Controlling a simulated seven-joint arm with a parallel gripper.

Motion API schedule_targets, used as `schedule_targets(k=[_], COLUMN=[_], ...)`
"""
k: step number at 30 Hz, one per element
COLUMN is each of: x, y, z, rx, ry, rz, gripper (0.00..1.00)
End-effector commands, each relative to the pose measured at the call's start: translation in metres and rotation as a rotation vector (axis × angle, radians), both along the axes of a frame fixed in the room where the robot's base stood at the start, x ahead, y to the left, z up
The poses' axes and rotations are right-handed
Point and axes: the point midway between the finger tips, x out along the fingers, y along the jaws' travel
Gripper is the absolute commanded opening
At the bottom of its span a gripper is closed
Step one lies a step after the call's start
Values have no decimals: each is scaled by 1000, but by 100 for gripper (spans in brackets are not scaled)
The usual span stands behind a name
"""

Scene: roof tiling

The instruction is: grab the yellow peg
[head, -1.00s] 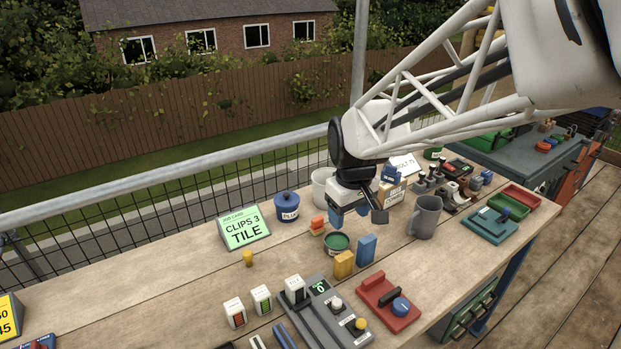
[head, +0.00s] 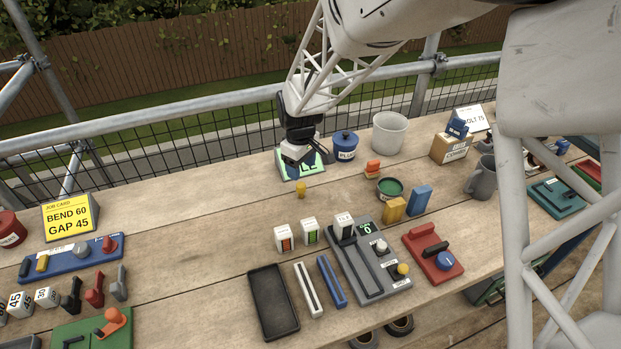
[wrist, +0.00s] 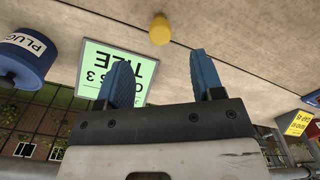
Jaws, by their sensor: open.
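The yellow peg (head: 301,188) stands alone on the wooden table, just in front of the green job card (head: 288,169). In the wrist view the peg (wrist: 160,29) lies beyond the fingertips, between their two lines. My gripper (head: 303,170) hangs just behind the peg, in front of the green card and partly hiding it. In the wrist view my gripper (wrist: 163,72) has its two blue fingers apart with nothing between them. The peg is clear of both fingers.
A blue plug pot (head: 345,146) stands right of my gripper. The table left of the peg is clear.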

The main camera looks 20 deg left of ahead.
Motion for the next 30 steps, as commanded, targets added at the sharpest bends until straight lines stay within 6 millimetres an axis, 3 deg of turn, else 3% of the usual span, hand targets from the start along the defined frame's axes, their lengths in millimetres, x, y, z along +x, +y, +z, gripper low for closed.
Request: schedule_targets(k=[13, 22, 30], x=[0, 0, 0], y=[5, 4, 4], z=[-4, -25, -28], rx=[-1, -2, 0], ry=[1, 1, 0], rz=[9, 9, 9], gripper=[61, 61, 61])
